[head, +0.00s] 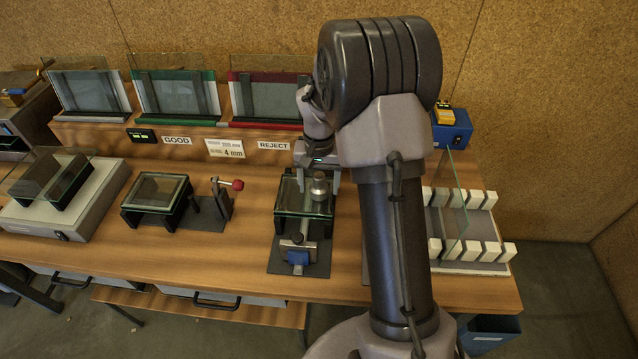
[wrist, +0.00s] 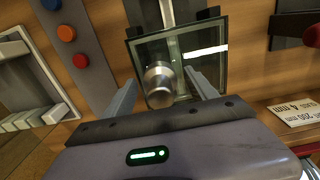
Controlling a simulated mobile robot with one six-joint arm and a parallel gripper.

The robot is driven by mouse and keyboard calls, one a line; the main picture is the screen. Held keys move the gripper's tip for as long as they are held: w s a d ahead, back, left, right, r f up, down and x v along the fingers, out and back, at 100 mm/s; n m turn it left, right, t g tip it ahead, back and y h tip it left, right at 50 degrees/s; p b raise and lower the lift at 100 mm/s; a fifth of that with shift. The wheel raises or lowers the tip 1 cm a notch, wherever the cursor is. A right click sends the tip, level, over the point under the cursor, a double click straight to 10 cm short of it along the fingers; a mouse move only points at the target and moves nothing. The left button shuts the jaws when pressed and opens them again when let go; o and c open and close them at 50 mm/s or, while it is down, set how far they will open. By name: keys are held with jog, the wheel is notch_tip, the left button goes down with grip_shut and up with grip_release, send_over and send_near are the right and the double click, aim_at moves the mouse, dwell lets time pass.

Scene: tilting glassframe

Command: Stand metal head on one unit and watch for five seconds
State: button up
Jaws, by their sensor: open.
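The metal head (head: 319,187), a short silver cylinder with a narrower top, appears to stand upright on the right part of a glass unit (head: 289,199) in a black holder. It also shows in the wrist view (wrist: 159,88), over the glass pane (wrist: 207,62). My gripper (head: 318,180) is above this unit, its fingers pointing down. In the wrist view my gripper (wrist: 160,78) is open, one finger on each side of the metal head, with gaps visible. The underside of the metal head is hidden, so contact with the glass cannot be fully seen.
A second glass unit (head: 158,191) lies on a black stand to the left, beside a red-knobbed post (head: 236,184). Framed panes (head: 176,95) stand behind GOOD and REJECT labels. A white slotted rack (head: 482,225) holds upright glass at right. A blue-handled clamp (head: 298,256) sits in front.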

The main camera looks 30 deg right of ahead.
aim_at(319, 175)
notch_tip(319, 175, up, 12)
jog(key=p, duration=0.3)
jog(key=shift+p, duration=0.35)
jog(key=s+a+r+t, duration=0.2)
jog(key=s+a+r, duration=0.3)
jog(key=a+r, duration=0.3)
jog(key=s+a+r+n+t+y, duration=0.1)
jog(key=s+a+r+t, duration=0.1)
jog(key=s+a, duration=0.3)
jog(key=s+a+r+n+t+y, duration=0.1)
jog(key=s+a+r, duration=0.2)
jog(key=s, duration=1)
jog(key=shift+a+t, duration=0.4)
jog(key=shift+a, duration=0.65)
jog(key=shift+s, duration=0.1)
notch_tip(319, 175, down, 10)
jog(key=b, duration=0.9)
jog(key=shift+r+b, duration=0.15)
jog(key=shift+b, duration=0.25)
dwell(1.3)
